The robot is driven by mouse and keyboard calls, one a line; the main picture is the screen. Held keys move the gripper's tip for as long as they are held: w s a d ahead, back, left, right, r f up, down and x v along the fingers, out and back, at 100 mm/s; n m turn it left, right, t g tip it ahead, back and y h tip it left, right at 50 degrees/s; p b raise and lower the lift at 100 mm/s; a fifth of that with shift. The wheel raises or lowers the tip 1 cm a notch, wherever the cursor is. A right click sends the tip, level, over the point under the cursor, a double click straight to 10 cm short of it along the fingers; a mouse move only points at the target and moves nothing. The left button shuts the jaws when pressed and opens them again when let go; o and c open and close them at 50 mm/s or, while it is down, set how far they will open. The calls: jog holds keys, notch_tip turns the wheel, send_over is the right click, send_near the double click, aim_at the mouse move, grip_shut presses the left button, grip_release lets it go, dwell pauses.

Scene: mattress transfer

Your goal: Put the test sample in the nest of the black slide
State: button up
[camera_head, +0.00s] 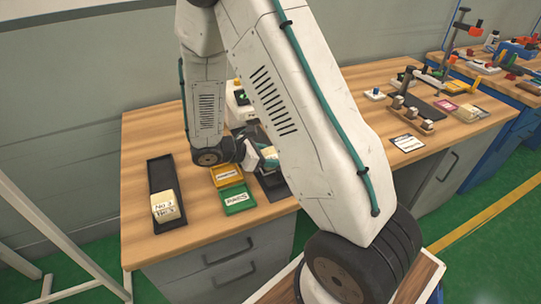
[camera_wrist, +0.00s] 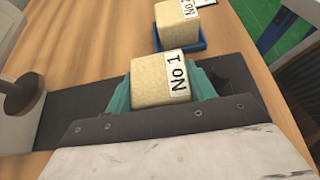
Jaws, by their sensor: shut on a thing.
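My gripper (camera_wrist: 161,88) has teal fingers and is shut on a beige foam block (camera_wrist: 153,78) with a "No 1" label, the test sample. In the head view my gripper (camera_head: 264,156) is mostly hidden by my own arm, over the middle of the bench. A dark flat strip, which looks like the black slide (camera_wrist: 72,101), runs below and behind the held block in the wrist view. It also shows in the head view (camera_head: 275,188), partly covered by my arm. Its nest is hidden or cannot be made out, and I cannot tell whether the block touches the slide.
A second labelled block (camera_wrist: 177,22) sits in a blue tray (camera_wrist: 189,47) beyond the held one. Yellow (camera_head: 226,175) and green (camera_head: 235,198) labelled trays lie between. A dark round knob (camera_wrist: 18,98) stands at left.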

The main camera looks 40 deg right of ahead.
jog(key=o, duration=0.7)
jog(key=shift+r, duration=0.15)
jog(key=v, duration=1.1)
jog(key=s+a+r+m+t+y, duration=0.1)
jog(key=s+r+m+y, duration=0.3)
jog(key=s+r+m, duration=0.1)
jog(key=s+a+r+m+t+y, duration=0.2)
jog(key=s+r+m+y, duration=0.2)
jog(key=s+r, duration=0.3)
jog(key=s+a+r+m+t+y, duration=0.1)
jog(key=s+r+m, duration=0.4)
jog(key=s, duration=0.5)
jog(key=shift+s+a+r+m+t+y, duration=0.1)
jog(key=shift+a+r+m+t+y, duration=0.15)
jog(key=shift+r+y, duration=0.35)
jog(key=shift+a+r+m+t+y, duration=0.15)
jog(key=shift+a+r+y, duration=0.25)
jog(key=shift+y, duration=0.4)
